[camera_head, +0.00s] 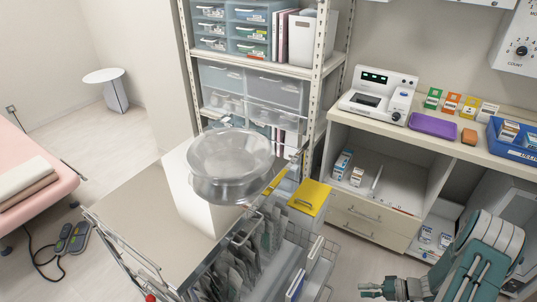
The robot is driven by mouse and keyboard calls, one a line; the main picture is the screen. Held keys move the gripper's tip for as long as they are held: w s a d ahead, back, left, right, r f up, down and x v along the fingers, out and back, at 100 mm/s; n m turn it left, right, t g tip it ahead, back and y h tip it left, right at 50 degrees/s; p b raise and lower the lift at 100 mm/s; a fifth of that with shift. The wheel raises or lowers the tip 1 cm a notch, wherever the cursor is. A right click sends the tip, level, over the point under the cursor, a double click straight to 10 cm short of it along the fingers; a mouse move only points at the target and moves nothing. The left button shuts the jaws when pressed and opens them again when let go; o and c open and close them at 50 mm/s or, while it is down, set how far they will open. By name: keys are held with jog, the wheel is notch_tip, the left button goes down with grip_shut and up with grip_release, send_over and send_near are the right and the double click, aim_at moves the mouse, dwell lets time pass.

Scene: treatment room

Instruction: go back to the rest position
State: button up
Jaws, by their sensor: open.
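My gripper (370,290) is at the bottom edge of the view, right of centre, pointing left. Its fingers are small in the picture and partly cut off by the lower edge. It is open, and I see nothing between its fingers. My teal and white arm is folded at the lower right, in front of the counter and to the right of the cart. The gripper appears apart from the cart's wire basket.
A metal cart (130,213) with a clear bowl (230,160) stands left of my arm. Its wire basket holds packets. A counter (455,148) carries a device (378,97), a purple tray (433,125) and a blue bin (510,145). Floor (350,262) shows between cart and counter.

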jog(key=a+r+n+g+h, duration=0.25)
jog(key=a+r, duration=0.25)
jog(key=r, duration=0.8)
jog(key=a+r+n+g+h, duration=0.15)
jog(key=a+r+h, duration=0.25)
jog(key=r, duration=1)
jog(key=s+a+r+t+h, duration=0.3)
jog(key=s+r, duration=0.3)
jog(key=r, duration=0.1)
jog(key=s+a+r+t+h, duration=0.3)
jog(key=s+a+r, duration=0.1)
jog(key=s+r, duration=0.3)
jog(key=shift+a+r, duration=0.3)
jog(key=shift+r, duration=0.35)
jog(key=shift+a, duration=0.1)
